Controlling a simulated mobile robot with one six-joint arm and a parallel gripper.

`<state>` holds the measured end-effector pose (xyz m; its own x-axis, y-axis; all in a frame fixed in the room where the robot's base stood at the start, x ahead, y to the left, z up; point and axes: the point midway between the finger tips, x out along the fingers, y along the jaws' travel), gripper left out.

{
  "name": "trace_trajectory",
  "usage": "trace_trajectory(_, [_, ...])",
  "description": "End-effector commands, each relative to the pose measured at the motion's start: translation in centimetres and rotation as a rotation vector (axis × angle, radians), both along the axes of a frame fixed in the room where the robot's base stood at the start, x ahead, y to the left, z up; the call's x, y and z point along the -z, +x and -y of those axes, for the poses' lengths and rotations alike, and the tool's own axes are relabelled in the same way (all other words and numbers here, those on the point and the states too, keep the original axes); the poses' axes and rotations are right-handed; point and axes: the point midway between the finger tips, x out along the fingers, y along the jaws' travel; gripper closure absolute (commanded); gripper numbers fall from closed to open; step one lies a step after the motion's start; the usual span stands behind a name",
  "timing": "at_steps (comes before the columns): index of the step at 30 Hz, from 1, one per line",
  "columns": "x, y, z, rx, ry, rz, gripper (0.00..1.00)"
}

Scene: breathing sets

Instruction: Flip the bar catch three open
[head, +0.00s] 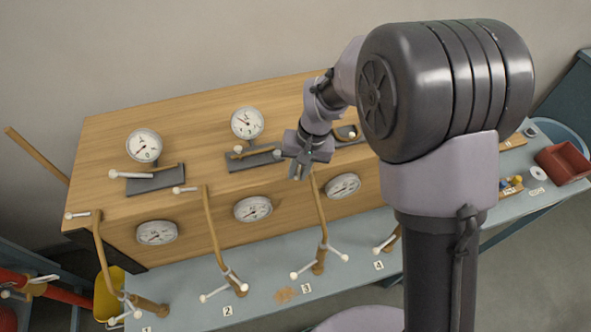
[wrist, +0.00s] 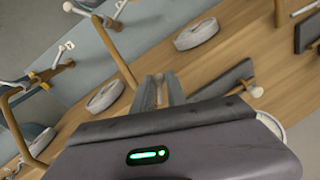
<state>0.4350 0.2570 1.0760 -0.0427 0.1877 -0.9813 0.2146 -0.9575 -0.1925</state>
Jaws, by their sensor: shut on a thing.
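The tan upright hose three (head: 319,215) rises from the bench by the label 3 (head: 306,288) to the front top edge of the wooden case (head: 185,205). My gripper (head: 298,172) is at its upper end, pointing down. In the wrist view the two grey fingers (wrist: 160,84) are close together, with a thin pale piece between them. I take it for bar catch three, mostly hidden by the fingers. The same hose (wrist: 116,54) runs up to the fingertips there. Whether the catch is open or closed cannot be told.
Similar hoses with white-knobbed pins stand left, by label 2 (head: 227,311) and at the far left. Dials (head: 247,122) and levers on grey plates (head: 155,179) sit on the case top. A red bin (head: 562,164) stands right. My arm hides the case's right part.

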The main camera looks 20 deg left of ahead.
Motion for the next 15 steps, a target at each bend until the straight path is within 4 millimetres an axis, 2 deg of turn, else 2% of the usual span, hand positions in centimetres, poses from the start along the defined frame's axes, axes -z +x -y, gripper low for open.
trace_trajectory(8, [-0.04, 0.04, 0.11, -0.018, -0.001, 0.001, 1.0])
trace_trajectory(9, [-0.04, 0.04, 0.11, -0.018, -0.001, 0.001, 0.77])
trace_trajectory(11, [-0.04, 0.04, 0.11, -0.018, -0.001, 0.001, 0.65])
trace_trajectory(12, [-0.03, 0.04, 0.11, -0.018, -0.001, 0.001, 0.61])
trace_trajectory(15, [-0.03, 0.03, 0.11, -0.018, -0.001, 0.001, 0.61])
